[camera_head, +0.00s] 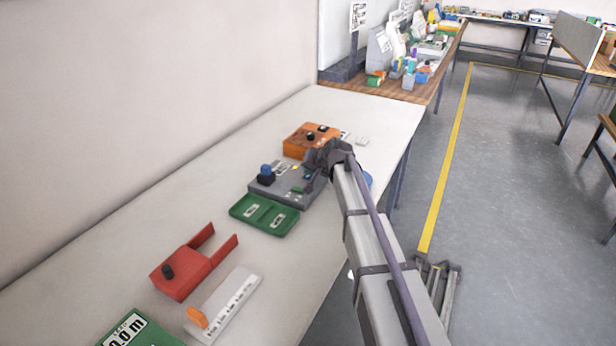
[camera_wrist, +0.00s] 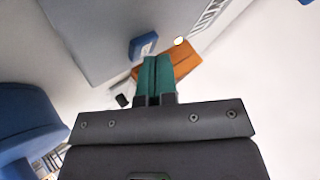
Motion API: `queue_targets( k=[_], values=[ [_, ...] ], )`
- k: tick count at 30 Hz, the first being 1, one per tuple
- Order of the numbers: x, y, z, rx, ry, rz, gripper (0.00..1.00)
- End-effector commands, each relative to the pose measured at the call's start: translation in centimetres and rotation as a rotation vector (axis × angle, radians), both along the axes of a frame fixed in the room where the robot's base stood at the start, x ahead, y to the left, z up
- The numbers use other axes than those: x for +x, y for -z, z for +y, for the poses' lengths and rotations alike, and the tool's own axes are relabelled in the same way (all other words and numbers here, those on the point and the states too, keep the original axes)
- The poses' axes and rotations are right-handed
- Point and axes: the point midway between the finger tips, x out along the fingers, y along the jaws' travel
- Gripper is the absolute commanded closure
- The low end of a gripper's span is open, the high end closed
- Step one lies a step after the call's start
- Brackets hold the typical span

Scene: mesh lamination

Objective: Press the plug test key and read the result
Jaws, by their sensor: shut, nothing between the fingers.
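A grey tester box (camera_head: 272,191) with a large blue knob (camera_head: 265,170) stands on the white bench. In the wrist view its grey face (camera_wrist: 95,30) fills the upper left, and a small blue key-like block (camera_wrist: 142,45) sits near its edge. A small yellow-white lamp (camera_wrist: 180,41) looks lit. My gripper (camera_head: 309,174) is over the right side of the box. In the wrist view its teal fingers (camera_wrist: 157,72) are shut and empty, with tips close below the blue block; I cannot tell whether they touch. No readable result shows.
An orange box (camera_head: 297,141) stands behind the tester. A green tray (camera_head: 264,213), a red forked fixture (camera_head: 183,273), a white strip (camera_head: 237,298) with an orange knob and a green display unit (camera_head: 150,338) lie in front. A large blue round part (camera_wrist: 30,120) is left of my fingers.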

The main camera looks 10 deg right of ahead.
Motion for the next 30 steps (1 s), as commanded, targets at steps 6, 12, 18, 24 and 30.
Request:
queue_targets(
  k=[6,12,18,24,30],
  values=[
    [0.0,0.1,0.0,0.000,0.000,0.000,1.00],
    [0.0,0.0,0.0,0.000,-0.001,0.001,1.00],
    [0.0,-1.2,0.0,0.000,-0.001,0.001,1.00],
    [0.0,-1.7,0.0,0.000,0.000,0.000,1.00],
    [0.0,-1.6,0.0,0.000,0.000,0.000,1.00]
  ],
)
